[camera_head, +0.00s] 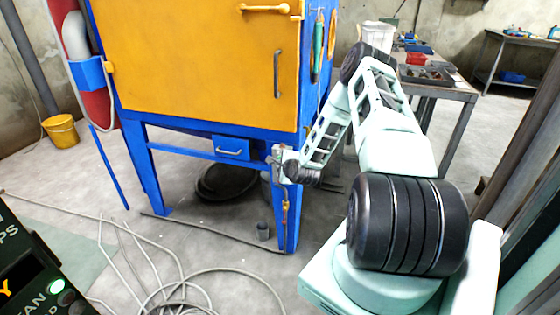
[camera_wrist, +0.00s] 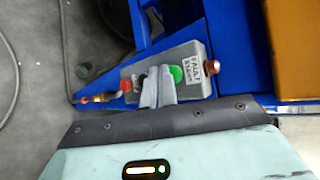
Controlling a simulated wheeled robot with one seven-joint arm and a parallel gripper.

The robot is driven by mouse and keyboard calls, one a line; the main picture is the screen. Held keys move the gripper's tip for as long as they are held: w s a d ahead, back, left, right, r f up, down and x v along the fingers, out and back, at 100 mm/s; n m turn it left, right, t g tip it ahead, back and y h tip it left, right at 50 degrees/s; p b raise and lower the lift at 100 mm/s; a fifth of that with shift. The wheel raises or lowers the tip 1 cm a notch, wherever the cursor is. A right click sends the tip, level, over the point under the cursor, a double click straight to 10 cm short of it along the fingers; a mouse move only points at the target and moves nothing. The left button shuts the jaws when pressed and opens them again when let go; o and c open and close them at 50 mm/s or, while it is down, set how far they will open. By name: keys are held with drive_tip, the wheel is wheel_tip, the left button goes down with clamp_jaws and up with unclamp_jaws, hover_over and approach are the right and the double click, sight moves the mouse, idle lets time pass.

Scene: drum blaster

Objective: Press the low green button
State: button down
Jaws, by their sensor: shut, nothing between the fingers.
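The green button (camera_wrist: 177,74) is a round green disc on a grey control box (camera_wrist: 199,88), seen in the wrist view. A red button (camera_wrist: 126,86) sits toward the left end of the box. My gripper (camera_wrist: 158,72) is shut and empty. Its fingertips are over the box, just left of the green button and overlapping its edge in the picture. I cannot tell whether they touch it. In the head view my gripper is at the cabinet's front right blue leg (camera_head: 291,225), by the box, and the green button cannot be made out there.
A blue and yellow blasting cabinet (camera_head: 200,60) stands over the box. A label (camera_wrist: 196,68) and a copper-coloured fitting (camera_wrist: 212,67) are right of the green button. Hoses (camera_head: 190,290) lie across the floor.

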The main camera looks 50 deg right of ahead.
drive_tip(key=shift+w+d, duration=0.15)
drive_tip(key=shift+d, duration=0.25)
idle(0.7)
idle(0.3)
drive_tip(key=shift+s+a, duration=0.35)
drive_tip(key=shift+a, duration=0.45)
drive_tip(key=shift+a, duration=0.15)
drive_tip(key=a, duration=0.1)
drive_tip(key=s+a, duration=0.1)
drive_tip(key=a, duration=0.1)
drive_tip(key=s+a+p, duration=0.1)
drive_tip(key=shift+a, duration=0.2)
drive_tip(key=shift+w, duration=0.1)
idle(0.7)
